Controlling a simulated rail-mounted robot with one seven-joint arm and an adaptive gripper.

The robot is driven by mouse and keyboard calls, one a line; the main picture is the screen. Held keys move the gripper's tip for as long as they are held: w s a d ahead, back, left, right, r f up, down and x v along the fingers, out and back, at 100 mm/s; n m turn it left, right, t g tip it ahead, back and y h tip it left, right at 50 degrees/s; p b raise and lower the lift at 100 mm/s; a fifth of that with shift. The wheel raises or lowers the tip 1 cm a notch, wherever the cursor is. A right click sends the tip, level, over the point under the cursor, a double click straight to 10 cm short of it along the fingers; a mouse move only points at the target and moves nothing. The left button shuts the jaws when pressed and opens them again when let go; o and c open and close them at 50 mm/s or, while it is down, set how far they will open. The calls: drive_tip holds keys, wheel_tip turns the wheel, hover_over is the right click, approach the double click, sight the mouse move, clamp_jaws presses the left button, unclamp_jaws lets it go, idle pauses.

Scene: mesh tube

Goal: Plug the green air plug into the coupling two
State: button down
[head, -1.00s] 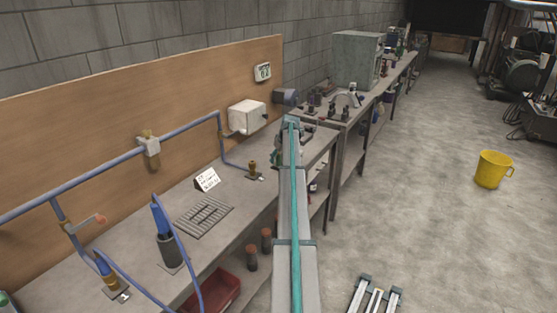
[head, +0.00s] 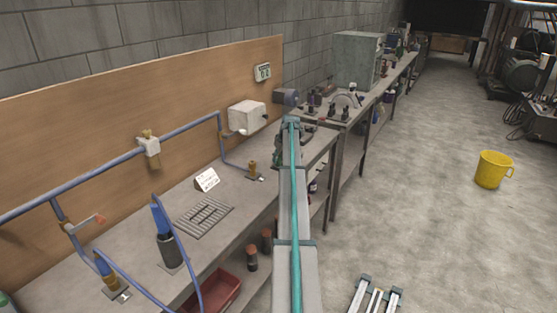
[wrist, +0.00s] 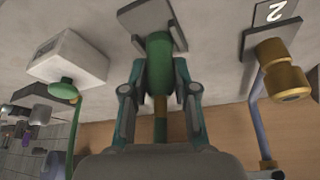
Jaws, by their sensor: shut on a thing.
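My gripper (wrist: 158,80) is shut on the green air plug (wrist: 158,52) in the wrist view, one finger on each side of it. A brass-brown piece (wrist: 160,108) shows below the green body, between the fingers. A grey square plate (wrist: 150,18) lies beyond the plug's far end; I cannot tell whether they touch. The brass coupling two (wrist: 281,66) is to the right of the plug, apart from it, beside a plate marked 2 (wrist: 272,12). In the head view my arm hides most of the gripper and the plug.
A white box (wrist: 68,58) and a green knob-like part (wrist: 62,90) are left of my gripper in the wrist view. In the head view, the bench holds a slotted grey plate (head: 205,217), a white card (head: 207,180) and blue pipes. A red bin (head: 217,292) is below.

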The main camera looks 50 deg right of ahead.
drive_tip(key=shift+r, duration=0.55)
drive_tip(key=s+a+r+b, duration=0.5)
drive_tip(key=s+a+r, duration=0.3)
drive_tip(key=a+r, duration=0.3)
drive_tip(key=shift+a+r, duration=0.25)
drive_tip(key=shift+r, duration=0.1)
drive_tip(key=w+a+p, duration=0.1)
drive_tip(key=w+p, duration=0.4)
drive_tip(key=w, duration=0.8)
drive_tip(key=shift+r+p, duration=0.4)
drive_tip(key=shift+w+f, duration=0.1)
drive_tip(key=shift+f, duration=0.05)
drive_tip(key=shift+f+b, duration=1.2)
drive_tip(key=shift+f, duration=1.55)
